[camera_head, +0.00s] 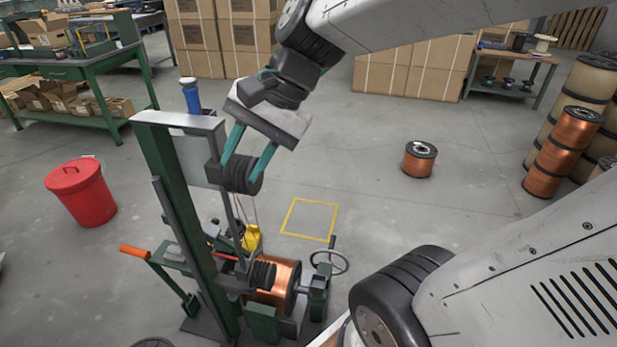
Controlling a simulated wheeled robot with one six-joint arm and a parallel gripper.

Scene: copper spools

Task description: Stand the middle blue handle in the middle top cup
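No other blue handle and no clear row of cups can be made out. My gripper (246,165) hangs over the machine, right of the blue handle. Its two teal fingers are spread apart and point down. A dark ridged roller (242,180) shows at the fingertips; I cannot tell whether they touch it. No handle shows between the fingers.
The green machine (180,205) carries a copper spool (283,280), an orange-ended lever (134,251) and a handwheel (328,262). A red bin (81,192) stands left. A loose spool (419,158) and a yellow floor square (309,219) lie right. Open floor lies between.

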